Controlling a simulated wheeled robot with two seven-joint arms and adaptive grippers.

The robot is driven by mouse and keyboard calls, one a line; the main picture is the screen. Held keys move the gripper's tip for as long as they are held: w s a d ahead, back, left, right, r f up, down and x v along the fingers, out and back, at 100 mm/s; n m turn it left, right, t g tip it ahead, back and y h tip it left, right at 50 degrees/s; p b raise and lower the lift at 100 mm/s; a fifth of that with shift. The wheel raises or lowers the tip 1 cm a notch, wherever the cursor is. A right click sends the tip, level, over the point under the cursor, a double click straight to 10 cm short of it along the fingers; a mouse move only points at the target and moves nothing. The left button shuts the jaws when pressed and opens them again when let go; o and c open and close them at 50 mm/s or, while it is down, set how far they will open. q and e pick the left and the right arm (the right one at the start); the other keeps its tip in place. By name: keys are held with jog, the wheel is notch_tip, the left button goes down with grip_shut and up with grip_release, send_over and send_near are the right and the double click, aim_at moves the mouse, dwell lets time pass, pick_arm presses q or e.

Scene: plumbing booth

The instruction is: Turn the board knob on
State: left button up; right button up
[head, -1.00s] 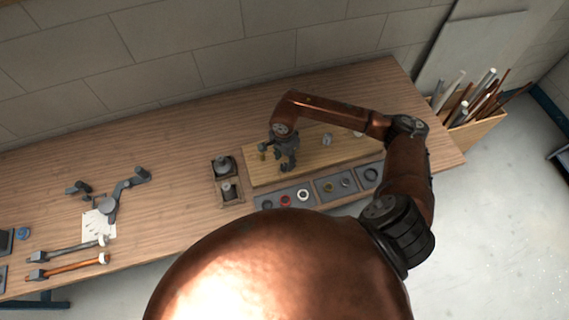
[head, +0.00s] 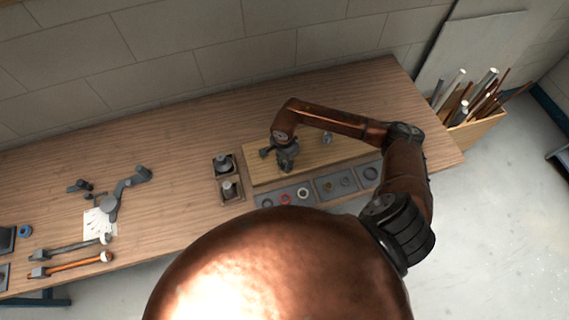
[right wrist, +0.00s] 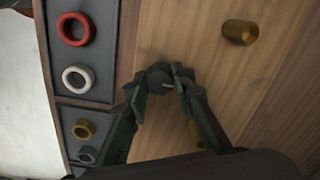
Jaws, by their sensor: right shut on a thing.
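The light wooden board (head: 335,153) lies on the bench, right of centre in the head view. My right gripper (head: 287,166) reaches down over its left part and hides the knob there. In the right wrist view, the dark round knob (right wrist: 158,78) with a pale line on its face sits between the fingertips of the right gripper (right wrist: 172,77). The gripper is shut on it. The pale line lies roughly crosswise in the picture. My left gripper is not in view.
A brass stub (right wrist: 240,32) stands on the board near the knob. Trays with a red ring (right wrist: 76,29), a white ring (right wrist: 77,78) and small nuts lie along the board's edge.

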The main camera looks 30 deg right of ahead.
grip_shut()
jog(key=m+b, duration=0.2)
jog(key=m, duration=0.1)
jog(key=shift+f, duration=0.1)
jog(key=m+b, duration=0.2)
jog(key=m, duration=0.3)
jog(key=m+b, duration=0.2)
jog(key=m, duration=0.3)
jog(key=shift+m+b, duration=0.35)
jog(key=shift+m, duration=2.05)
jog(key=o, duration=0.7)
grip_release()
